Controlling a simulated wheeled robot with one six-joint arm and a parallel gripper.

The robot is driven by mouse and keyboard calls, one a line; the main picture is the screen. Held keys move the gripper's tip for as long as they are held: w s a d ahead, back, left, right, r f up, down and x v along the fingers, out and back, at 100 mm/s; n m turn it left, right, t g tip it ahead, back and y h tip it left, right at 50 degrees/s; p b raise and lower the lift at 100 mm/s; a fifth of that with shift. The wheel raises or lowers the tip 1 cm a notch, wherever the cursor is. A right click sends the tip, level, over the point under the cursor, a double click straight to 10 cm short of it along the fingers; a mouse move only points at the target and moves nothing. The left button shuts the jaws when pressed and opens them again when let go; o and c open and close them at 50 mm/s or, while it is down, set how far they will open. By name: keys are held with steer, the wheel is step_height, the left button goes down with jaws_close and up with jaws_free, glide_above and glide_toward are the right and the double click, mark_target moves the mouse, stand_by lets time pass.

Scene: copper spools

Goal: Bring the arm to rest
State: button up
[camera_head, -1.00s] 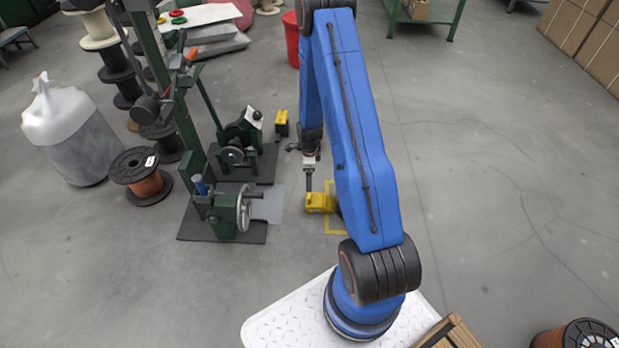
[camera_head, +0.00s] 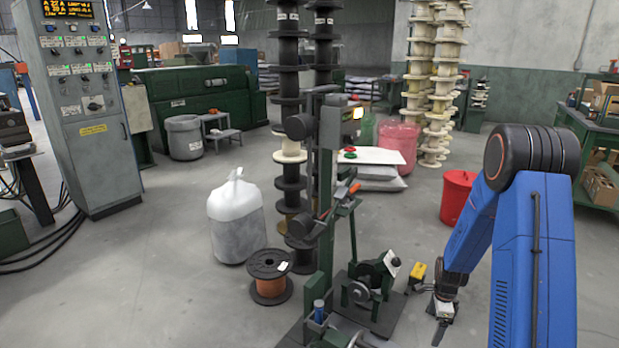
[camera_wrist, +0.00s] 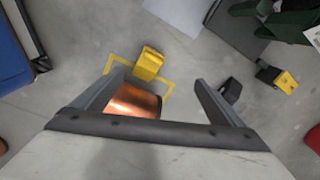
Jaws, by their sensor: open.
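My gripper (camera_wrist: 158,78) is open in the wrist view, with its two dark fingers wide apart and nothing gripped. A shiny copper-coloured winding (camera_wrist: 133,101) shows below, partly behind the left finger and the gripper's bar. A yellow block (camera_wrist: 149,64) lies on the floor at a yellow outline (camera_wrist: 168,95), just beyond the fingertips. In the head view my blue arm (camera_head: 533,270) fills the right side, bent at the elbow. My gripper (camera_head: 438,335) hangs low near the bottom edge there, and its fingers are too small to judge.
A green stand (camera_head: 328,200) and a winding device (camera_head: 365,290) are left of my gripper, with a yellow block (camera_head: 415,272) close by.

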steer(key=s+a+r+n+t, duration=0.1)
steer(key=s+a+r+n, duration=0.25)
steer(key=r, duration=0.55)
steer(key=s+a+r+n, duration=0.2)
steer(key=s+r+n, duration=0.15)
steer(key=r, duration=0.55)
steer(key=s+a+r+n+t, duration=0.1)
steer(key=s+a+r+n, duration=0.25)
steer(key=r, duration=0.55)
steer(key=s+a+r+n, duration=0.2)
steer(key=s+r+n, duration=0.1)
steer(key=s, duration=0.5)
steer(key=s+a+r+n+t, duration=0.1)
steer(key=s+a+r+n, duration=0.1)
steer(key=s+r+n, duration=0.2)
steer(key=s+a+r+n+t, duration=0.1)
steer(key=s+r+n, duration=0.2)
steer(key=s, duration=0.8)
steer(key=shift+s+a+r, duration=0.35)
steer(key=shift+a+r, duration=0.05)
steer(key=shift+r, duration=0.5)
steer(key=shift+w, duration=0.15)
